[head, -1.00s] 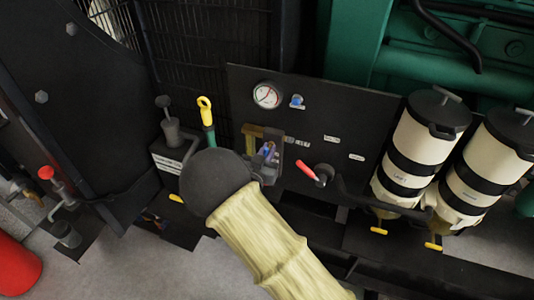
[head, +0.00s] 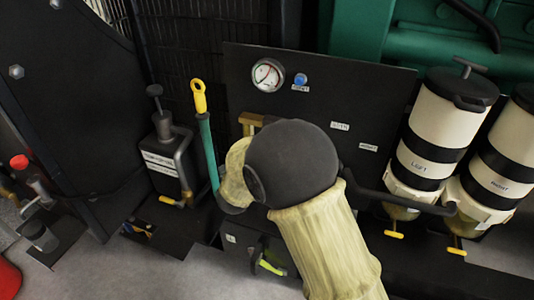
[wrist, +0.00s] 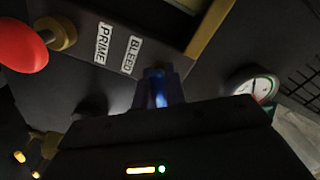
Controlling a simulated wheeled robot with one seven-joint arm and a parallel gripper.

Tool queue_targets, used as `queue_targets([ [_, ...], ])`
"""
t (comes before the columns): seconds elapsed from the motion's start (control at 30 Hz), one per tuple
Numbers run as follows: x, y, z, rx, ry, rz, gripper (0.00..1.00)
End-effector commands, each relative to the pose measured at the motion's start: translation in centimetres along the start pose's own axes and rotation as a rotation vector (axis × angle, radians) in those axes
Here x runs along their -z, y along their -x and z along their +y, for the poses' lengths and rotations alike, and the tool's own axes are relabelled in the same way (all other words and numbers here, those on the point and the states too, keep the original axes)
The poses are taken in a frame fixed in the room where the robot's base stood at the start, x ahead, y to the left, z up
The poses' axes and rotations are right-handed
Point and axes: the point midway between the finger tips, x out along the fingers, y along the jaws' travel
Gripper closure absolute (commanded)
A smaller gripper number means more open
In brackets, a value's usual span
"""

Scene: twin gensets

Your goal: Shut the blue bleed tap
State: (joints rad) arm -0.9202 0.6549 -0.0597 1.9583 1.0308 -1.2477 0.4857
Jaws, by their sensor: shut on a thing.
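The blue bleed tap (wrist: 158,92) shows as a small blue piece in the wrist view, in front of the dark panel and beside the BLEED label (wrist: 131,55). My gripper (wrist: 158,82) is shut on it, with its dark body filling the lower part of that view. The tap's handle angle is hard to make out in the dim light. In the head view my own arm covers the gripper and the tap.
A gauge (head: 267,75) and a small blue knob (head: 301,79) sit on the panel's upper part. A red ball grip (wrist: 22,47) is at left in the wrist view. Two cream filter canisters (head: 428,130) stand right. A yellow-ringed dipstick (head: 199,97) rises at left.

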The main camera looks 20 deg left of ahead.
Motion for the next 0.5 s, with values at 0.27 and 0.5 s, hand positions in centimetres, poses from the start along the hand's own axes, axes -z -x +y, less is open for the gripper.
queue_targets([
  [0.27,-0.58,0.05,0.85,-0.003,-0.265,-0.001,1.0],
  [0.5,-0.62,0.04,0.87,-0.004,-0.493,-0.001,1.0],
])
